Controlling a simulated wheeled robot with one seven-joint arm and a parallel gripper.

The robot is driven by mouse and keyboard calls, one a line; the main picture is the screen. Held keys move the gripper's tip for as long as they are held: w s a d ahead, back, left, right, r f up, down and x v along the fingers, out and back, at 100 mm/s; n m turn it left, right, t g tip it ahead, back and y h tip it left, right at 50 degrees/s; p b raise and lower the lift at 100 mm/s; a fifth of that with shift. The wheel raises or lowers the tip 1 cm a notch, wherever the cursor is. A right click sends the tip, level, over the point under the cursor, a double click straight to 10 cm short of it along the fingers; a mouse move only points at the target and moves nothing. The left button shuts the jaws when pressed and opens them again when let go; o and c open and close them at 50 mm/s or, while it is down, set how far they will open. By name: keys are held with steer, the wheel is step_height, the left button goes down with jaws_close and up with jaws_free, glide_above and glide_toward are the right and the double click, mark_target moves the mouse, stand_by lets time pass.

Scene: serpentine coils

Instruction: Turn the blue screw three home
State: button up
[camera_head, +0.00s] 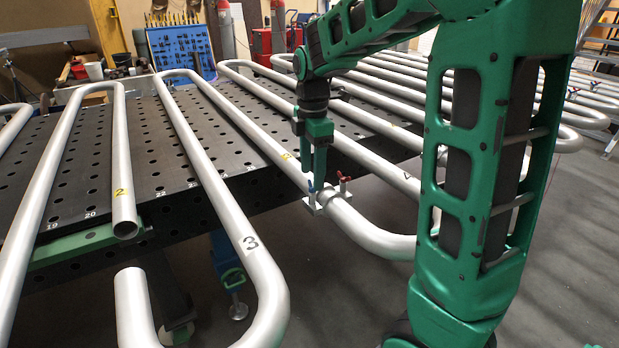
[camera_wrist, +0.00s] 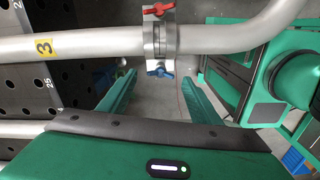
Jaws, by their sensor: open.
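A silver clamp (camera_head: 325,201) sits around a grey pipe joint just off the table edge. It also shows at the top of the wrist view (camera_wrist: 160,38). The blue screw (camera_wrist: 160,73) has a winged handle and sits on the clamp's near side in that view; it appears small in the head view (camera_head: 311,187). A yellow label "3" (camera_wrist: 43,47) marks the pipe beside the clamp. My gripper (camera_head: 317,178) points down at the blue screw. In the wrist view its open fingers (camera_wrist: 158,80) stand either side of the screw; I cannot tell whether they touch it.
A red winged screw (camera_head: 344,180) is on the clamp's other side. Serpentine pipes (camera_head: 190,130) lie across the black perforated table (camera_head: 150,150), with bends overhanging its edge. The floor (camera_head: 360,290) beyond the edge is largely clear.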

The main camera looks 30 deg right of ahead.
mark_target(312, 187)
steer(key=shift+f, duration=1.1)
steer(key=c, duration=1.1)
